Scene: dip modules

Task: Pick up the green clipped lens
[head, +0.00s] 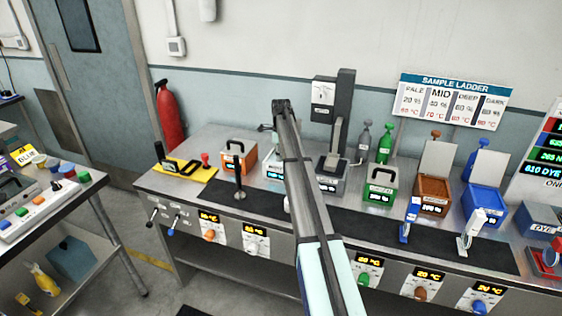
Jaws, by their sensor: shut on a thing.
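My arm reaches up and away over the middle of the bench, and my dark gripper (282,105) is at its far end. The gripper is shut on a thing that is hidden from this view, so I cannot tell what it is. I cannot make out a green clipped lens anywhere. A green module with a handle (380,190) stands on the bench to the right of my arm. A green bottle (385,146) stands behind it.
The steel bench (222,143) carries an orange module (238,157), a brown module (433,191), a blue module (484,202) and a yellow tray (199,176). A dark post (345,98) rises behind my arm. A side table (83,198) stands left, with floor between.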

